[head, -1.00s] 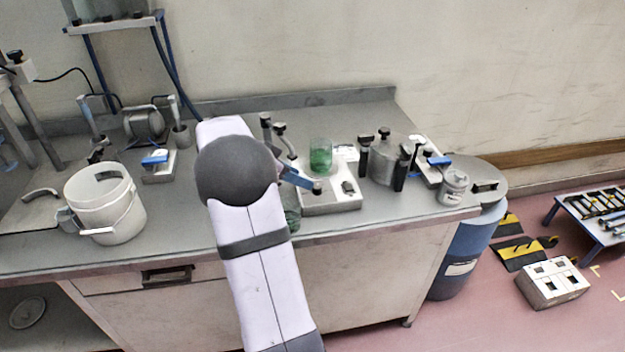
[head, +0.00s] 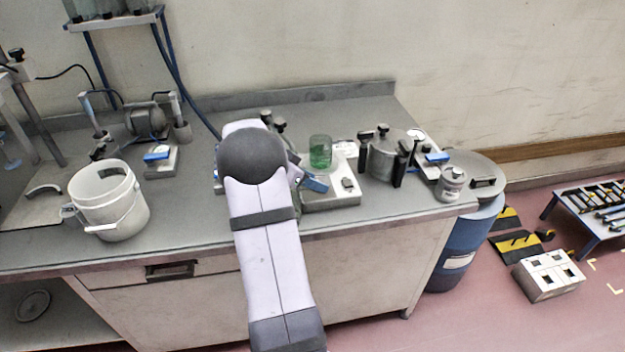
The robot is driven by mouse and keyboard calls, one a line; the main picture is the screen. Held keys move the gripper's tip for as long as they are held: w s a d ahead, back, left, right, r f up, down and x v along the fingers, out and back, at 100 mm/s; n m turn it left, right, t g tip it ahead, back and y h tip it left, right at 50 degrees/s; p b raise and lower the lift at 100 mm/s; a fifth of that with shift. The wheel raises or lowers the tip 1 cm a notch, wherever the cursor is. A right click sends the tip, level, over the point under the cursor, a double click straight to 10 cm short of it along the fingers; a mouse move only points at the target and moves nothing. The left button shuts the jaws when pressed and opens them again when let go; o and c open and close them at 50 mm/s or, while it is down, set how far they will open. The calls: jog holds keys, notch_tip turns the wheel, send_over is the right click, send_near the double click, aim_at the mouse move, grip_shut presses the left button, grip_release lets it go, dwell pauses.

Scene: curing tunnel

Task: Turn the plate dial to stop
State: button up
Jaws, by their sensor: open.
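The hot plate (head: 335,203) is a pale box on the bench, right of my arm. A glass beaker (head: 320,150) with green contents stands upright on its back part. My gripper (head: 316,184), with blue fingers, is at the plate's left front, low over its top. The sensed gap between the fingers is too small to make out, but the jaws are open and no held thing shows. The dial is not clearly visible; the gripper covers the place where a dark knob showed before. A small dark block (head: 348,184) sits on the plate's right front. Contact cannot be told.
A metal pot with black clamps (head: 385,162) stands right of the plate, with a small can (head: 452,183) beyond it. A white bucket (head: 108,200) stands at the left. The bench (head: 190,215) is clear between bucket and arm.

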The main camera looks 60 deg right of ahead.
grip_shut()
jog(key=shift+f+b, duration=0.15)
jog(key=shift+b, duration=0.55)
